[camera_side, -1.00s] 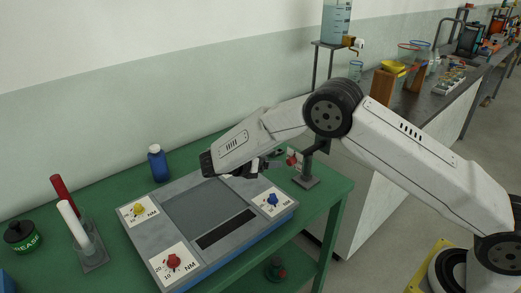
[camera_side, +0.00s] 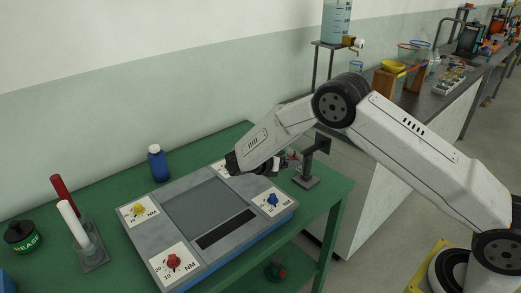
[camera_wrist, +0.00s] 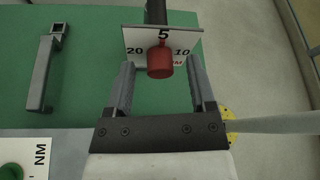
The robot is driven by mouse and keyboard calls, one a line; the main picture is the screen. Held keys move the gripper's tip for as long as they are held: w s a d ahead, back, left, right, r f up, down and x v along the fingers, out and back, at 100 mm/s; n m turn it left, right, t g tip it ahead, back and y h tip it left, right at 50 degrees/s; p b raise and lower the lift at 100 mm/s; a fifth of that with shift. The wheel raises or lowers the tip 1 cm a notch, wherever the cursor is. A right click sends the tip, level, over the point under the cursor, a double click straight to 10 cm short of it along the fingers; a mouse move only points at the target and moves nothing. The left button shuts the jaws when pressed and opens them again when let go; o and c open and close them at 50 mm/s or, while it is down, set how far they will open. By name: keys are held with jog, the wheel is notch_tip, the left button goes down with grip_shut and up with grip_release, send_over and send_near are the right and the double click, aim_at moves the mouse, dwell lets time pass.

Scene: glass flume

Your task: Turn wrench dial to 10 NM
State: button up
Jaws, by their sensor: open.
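A red dial knob (camera_wrist: 160,62) stands out from a white plate (camera_wrist: 183,42) marked 20, 5, 10 and NM in the wrist view. A thin red part of it seems to point at the 5. The plate is on a dark stand (camera_side: 306,181) at the right of the green table in the side view. My gripper (camera_wrist: 162,78) is open, with its two fingers pointing toward the plate. The knob appears between the fingertips, with gaps on both sides; I cannot tell the depth. In the side view my gripper (camera_side: 276,164) is near the stand, its fingers partly hidden.
A grey panel (camera_side: 170,238) carries yellow (camera_side: 138,209), red (camera_side: 173,261) and blue (camera_side: 272,199) NM dials; a green dial (camera_wrist: 12,171) shows in the wrist view. A grey handle-shaped tool (camera_wrist: 42,75) lies on the table. A blue bottle (camera_side: 157,163) stands behind the panel.

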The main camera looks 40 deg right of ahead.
jog(key=shift+d+f, duration=0.1)
jog(key=shift+d, duration=0.1)
grip_shut()
dwell(0.5)
jog(key=shift+s+f+m+t+h, duration=0.15)
jog(key=shift+m+t+h, duration=0.2)
jog(key=shift+m+t, duration=1.35)
jog(key=shift+s+m+t+h, duration=0.25)
jog(key=shift+m+t, duration=0.6)
jog(key=shift+m, duration=1.7)
jog(key=shift+s+f+m+t+h, duration=0.1)
jog(key=shift+m+t+h, duration=0.3)
jog(key=shift+m+t, duration=1.3)
jog(key=shift+m+g, duration=0.45)
